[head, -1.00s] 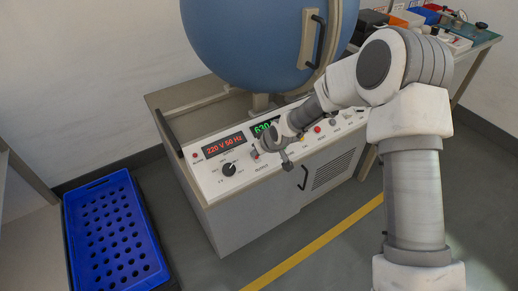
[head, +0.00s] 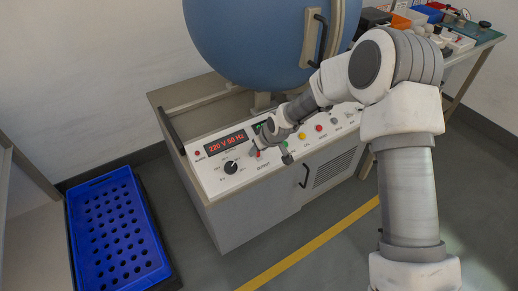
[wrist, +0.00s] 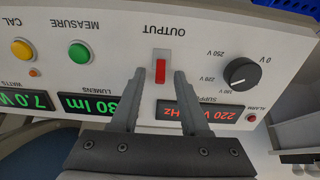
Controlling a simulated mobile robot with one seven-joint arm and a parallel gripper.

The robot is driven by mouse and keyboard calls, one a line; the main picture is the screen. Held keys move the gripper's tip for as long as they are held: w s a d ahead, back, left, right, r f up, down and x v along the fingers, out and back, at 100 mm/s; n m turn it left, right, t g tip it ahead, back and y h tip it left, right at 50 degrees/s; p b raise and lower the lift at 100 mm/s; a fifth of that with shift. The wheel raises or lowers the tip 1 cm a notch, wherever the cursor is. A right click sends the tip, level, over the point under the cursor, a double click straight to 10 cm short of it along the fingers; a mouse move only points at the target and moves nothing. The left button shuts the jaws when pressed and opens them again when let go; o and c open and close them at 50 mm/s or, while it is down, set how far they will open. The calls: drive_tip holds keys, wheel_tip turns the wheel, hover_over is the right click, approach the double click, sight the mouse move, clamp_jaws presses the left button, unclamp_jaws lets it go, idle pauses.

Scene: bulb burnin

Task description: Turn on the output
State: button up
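The output switch is a red rocker (wrist: 160,70) in a pale frame, under the upside-down "OUTPUT" label in the wrist view. Its on or off position is hard to tell. In the head view the red switch (head: 257,153) shows just beside my gripper (head: 269,152). In the wrist view my gripper (wrist: 159,75) is open, with its two fingers apart on either side of the switch and nothing between them. Whether the fingertips touch the panel cannot be told. The supply display (wrist: 190,115) reads 220 V Hz, partly hidden by a finger.
The voltage knob (wrist: 241,73) is beside the switch. The green measure button (wrist: 79,52) and yellow cal button (wrist: 21,48) are on its other side. A blue sphere (head: 250,40) stands behind the panel. A blue crate (head: 115,230) is on the floor at left.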

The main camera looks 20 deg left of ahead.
drive_tip(key=p+v, duration=0.3)
drive_tip(key=v, duration=1.4)
drive_tip(key=shift+r, duration=0.2)
drive_tip(key=s+d+r+m+t+h+p, duration=0.1)
drive_tip(key=s+d+r+m+h+p, duration=0.2)
drive_tip(key=d+r, duration=0.6)
drive_tip(key=s+d+r+m+t+h+p, duration=0.1)
drive_tip(key=s+d+r+m+p, duration=0.1)
drive_tip(key=s+d+r, duration=0.5)
drive_tip(key=s+d+r+m+p, duration=0.3)
drive_tip(key=s+d+r+m, duration=0.1)
drive_tip(key=s+d+r, duration=0.6)
drive_tip(key=s, duration=0.2)
drive_tip(key=shift+s+d+r+m, duration=0.3)
drive_tip(key=shift+s+d+m, duration=0.1)
